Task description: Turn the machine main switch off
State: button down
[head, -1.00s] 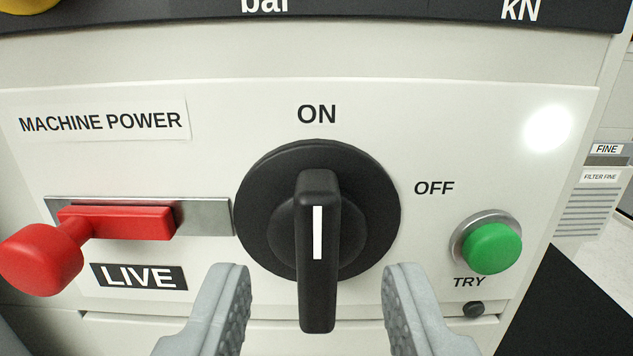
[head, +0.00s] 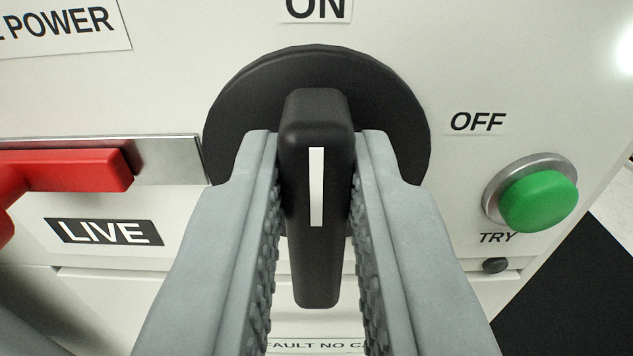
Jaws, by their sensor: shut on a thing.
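The machine main switch (head: 318,260) is a black rotary handle with a white line, on a round black base plate (head: 250,95). The handle stands upright in the picture, its white line in line with the ON label (head: 317,9) above. The OFF label (head: 477,122) is to the right of the base plate. My gripper (head: 316,160) has one grey finger on each side of the handle and is shut on it. The fingers hide the lower sides of the base plate.
A red lever (head: 75,172) on a metal plate sits at the left, above a LIVE label (head: 104,232). A green TRY button (head: 538,201) with a metal ring is at the right, and a small dark knob (head: 495,265) is below it.

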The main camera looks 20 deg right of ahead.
jog(key=shift+d+m, duration=0.1)
jog(key=shift+m, duration=0.3)
jog(key=m, duration=0.4)
jog(key=shift+s+d+f, duration=0.15)
jog(key=shift+d, duration=0.15)
jog(key=shift+s+d+f+m, duration=0.1)
jog(key=shift+d+f+m, duration=0.15)
jog(key=shift+m, duration=1.9)
jog(key=shift+s+d+f+m, duration=0.1)
jog(key=shift+f+m, duration=0.25)
jog(key=shift+m, duration=1.85)
jog(key=shift+d+f+m, duration=0.2)
jog(key=shift+f+m, duration=0.1)
jog(key=shift+m, duration=1.85)
jog(key=c, duration=1.4)
grip_release()
jog(key=shift+o, duration=0.2)
